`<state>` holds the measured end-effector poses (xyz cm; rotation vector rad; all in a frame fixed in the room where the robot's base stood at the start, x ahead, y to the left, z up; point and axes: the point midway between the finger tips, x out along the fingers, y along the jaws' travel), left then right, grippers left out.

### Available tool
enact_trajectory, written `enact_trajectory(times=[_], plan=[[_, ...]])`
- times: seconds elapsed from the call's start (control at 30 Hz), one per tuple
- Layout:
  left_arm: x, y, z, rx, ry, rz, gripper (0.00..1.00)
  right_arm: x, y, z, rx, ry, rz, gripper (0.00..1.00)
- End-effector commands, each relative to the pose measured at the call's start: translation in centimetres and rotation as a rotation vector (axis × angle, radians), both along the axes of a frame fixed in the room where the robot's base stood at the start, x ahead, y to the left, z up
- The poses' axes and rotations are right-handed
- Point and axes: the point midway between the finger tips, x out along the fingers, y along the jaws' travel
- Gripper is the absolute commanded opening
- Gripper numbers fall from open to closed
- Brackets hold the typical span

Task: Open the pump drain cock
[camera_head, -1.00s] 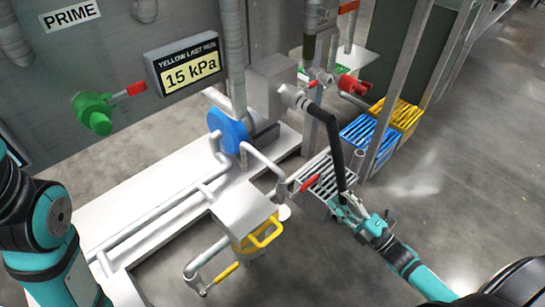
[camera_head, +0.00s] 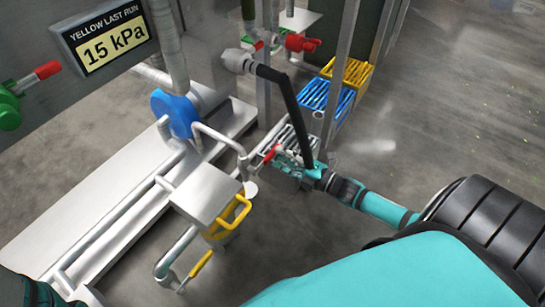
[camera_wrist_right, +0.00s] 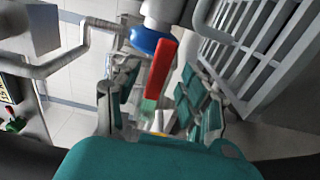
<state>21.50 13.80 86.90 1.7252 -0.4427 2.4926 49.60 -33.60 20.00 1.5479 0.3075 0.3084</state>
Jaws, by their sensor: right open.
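A small cock with a red lever (camera_head: 271,153) sits at the end of the grey pipe that comes from the blue pump (camera_head: 175,112). I take it for the pump drain cock. My right gripper (camera_head: 284,160) is at this lever, in front of the grey grate. In the right wrist view the red lever (camera_wrist_right: 160,68) stands between the open fingers of the gripper (camera_wrist_right: 155,105), and the blue pump (camera_wrist_right: 150,40) is behind it. Whether a finger touches the lever cannot be told. My left gripper is out of view.
A black hose (camera_head: 288,95) hangs close beside my right gripper. Blue (camera_head: 325,96) and yellow (camera_head: 350,72) crates stand behind, near metal posts. The floor to the right is clear.

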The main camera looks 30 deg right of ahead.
Motion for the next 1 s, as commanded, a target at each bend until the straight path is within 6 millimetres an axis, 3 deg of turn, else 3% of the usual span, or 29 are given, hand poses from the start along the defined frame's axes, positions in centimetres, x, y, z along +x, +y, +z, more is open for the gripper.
enact_trajectory(times=[0.03, 0.23, 0.6, 0.93, 1.0], plan=[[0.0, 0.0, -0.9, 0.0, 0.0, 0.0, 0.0, 0.9, 0.4, -0.3, 0.0, -0.003, 0.002, 0.44], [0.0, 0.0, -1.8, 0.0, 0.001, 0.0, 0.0, 2.8, 1.2, -0.1, 0.0, -0.001, 0.001, 0.44], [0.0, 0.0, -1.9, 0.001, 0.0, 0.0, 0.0, 3.3, 1.4, 0.1, 0.001, 0.0, 0.0, 0.44], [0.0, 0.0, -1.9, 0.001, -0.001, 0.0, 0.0, 3.3, 1.4, 0.0, 0.001, 0.0, 0.0, 0.01], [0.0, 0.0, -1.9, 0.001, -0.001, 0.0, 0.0, 3.3, 1.4, 0.0, 0.001, 0.0, 0.0, 0.0]])
